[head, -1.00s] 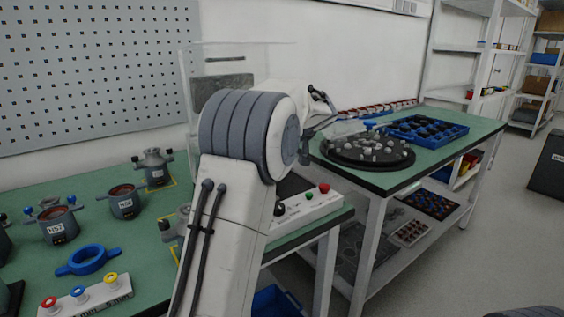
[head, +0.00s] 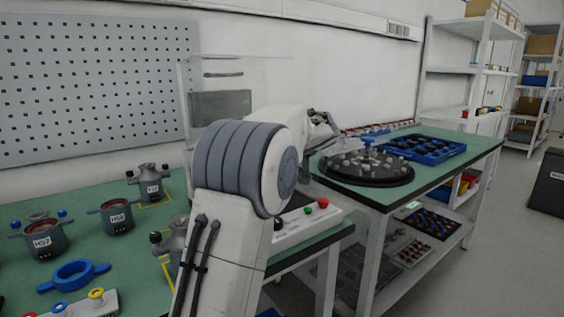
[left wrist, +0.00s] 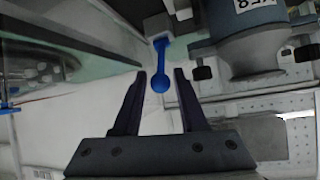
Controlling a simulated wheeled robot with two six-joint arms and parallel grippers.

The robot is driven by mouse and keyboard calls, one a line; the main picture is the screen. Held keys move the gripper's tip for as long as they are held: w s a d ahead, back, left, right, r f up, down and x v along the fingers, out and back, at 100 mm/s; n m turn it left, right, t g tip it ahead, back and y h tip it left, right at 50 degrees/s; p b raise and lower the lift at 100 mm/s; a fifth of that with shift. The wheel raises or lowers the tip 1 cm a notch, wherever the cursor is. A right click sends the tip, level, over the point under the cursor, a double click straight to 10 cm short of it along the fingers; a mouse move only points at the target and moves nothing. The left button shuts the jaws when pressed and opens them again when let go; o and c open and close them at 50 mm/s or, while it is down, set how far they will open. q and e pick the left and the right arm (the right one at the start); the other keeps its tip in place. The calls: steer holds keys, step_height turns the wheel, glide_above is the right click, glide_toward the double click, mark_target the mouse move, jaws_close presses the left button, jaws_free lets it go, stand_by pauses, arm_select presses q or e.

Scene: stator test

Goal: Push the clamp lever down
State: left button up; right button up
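The clamp lever is a blue rod with a rounded knob (left wrist: 160,84), seen in the left wrist view. My left gripper (left wrist: 160,74) is open, with one dark finger on each side of the knob and a visible gap on both sides. I cannot tell whether the knob lies at the fingers' depth or beyond them. A grey stator housing (left wrist: 262,48) with a white label is right of the lever. In the head view my left arm reaches over the bench and hides the lever; its gripper cannot be made out clearly. My right gripper is out of view.
In the head view a clear guard (head: 228,72) stands behind my arm, and a button box (head: 308,214) is right of it. Several grey housings (head: 117,218) and a blue ring (head: 75,275) sit at left. A round dark turntable (head: 365,170) is on the far bench.

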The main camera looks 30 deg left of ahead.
arm_select(q)
steer(key=v, duration=1)
steer(key=shift+d+p, duration=0.2)
steer(key=shift+p, duration=0.1)
steer(key=shift+s+r, duration=0.1)
